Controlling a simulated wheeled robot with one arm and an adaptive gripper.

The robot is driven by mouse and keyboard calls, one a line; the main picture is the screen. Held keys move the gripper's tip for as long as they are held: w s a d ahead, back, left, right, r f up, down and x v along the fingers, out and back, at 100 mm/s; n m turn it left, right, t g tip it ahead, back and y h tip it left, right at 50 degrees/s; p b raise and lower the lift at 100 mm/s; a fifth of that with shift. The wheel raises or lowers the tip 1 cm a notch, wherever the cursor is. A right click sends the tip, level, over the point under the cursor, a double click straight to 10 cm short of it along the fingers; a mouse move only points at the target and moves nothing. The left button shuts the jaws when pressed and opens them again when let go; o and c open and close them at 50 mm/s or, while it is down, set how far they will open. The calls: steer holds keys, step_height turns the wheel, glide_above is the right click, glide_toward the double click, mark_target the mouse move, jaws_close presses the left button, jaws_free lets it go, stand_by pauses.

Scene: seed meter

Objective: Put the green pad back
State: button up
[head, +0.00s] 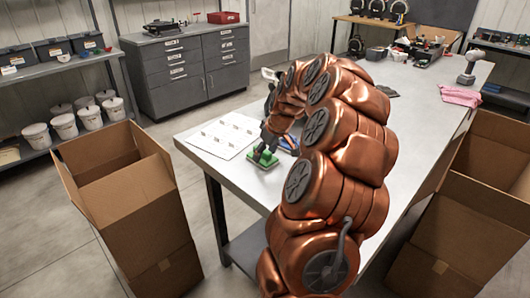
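The green pad (264,159) is a small green piece at the near left edge of the worktable (240,187), just right of a white board (222,136) with small raised marks. My gripper (263,149) points down right at the pad, its dark fingers over or touching it. The view is too small to tell whether the fingers are open or closed on it, or whether the pad rests on the table. A blue-and-dark item (289,143) lies just right of the gripper, partly hidden by my copper-coloured arm.
Open cardboard boxes stand left (133,200) and right (480,200) of the table. A drill (470,66), a pink cloth (460,95) and several tools lie toward the far end. Grey drawer cabinets (188,75) stand behind. The table right of my arm is mostly clear.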

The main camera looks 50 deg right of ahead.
steer(key=o, duration=0.3)
steer(key=shift+o, duration=0.2)
steer(key=b+v, duration=0.2)
steer(key=v, duration=1)
steer(key=s+a+f+n+g+y, duration=0.1)
steer(key=s+a, duration=0.1)
steer(key=a, duration=1.1)
steer(key=s+a+f+n+g, duration=0.1)
steer(key=a+g, duration=0.1)
steer(key=a, duration=1)
steer(key=s+a+f+g, duration=0.1)
steer(key=s+a+f, duration=0.2)
steer(key=s, duration=0.4)
steer(key=s+a+f+m+g, duration=0.1)
steer(key=s+a+f, duration=0.2)
steer(key=s+a, duration=0.2)
steer(key=s+a+f+g+h, duration=0.1)
steer(key=s+a+f, duration=0.3)
steer(key=s, duration=0.5)
steer(key=shift+s+a+m, duration=0.2)
steer(key=shift+a+m, duration=0.05)
steer(key=shift+m, duration=0.15)
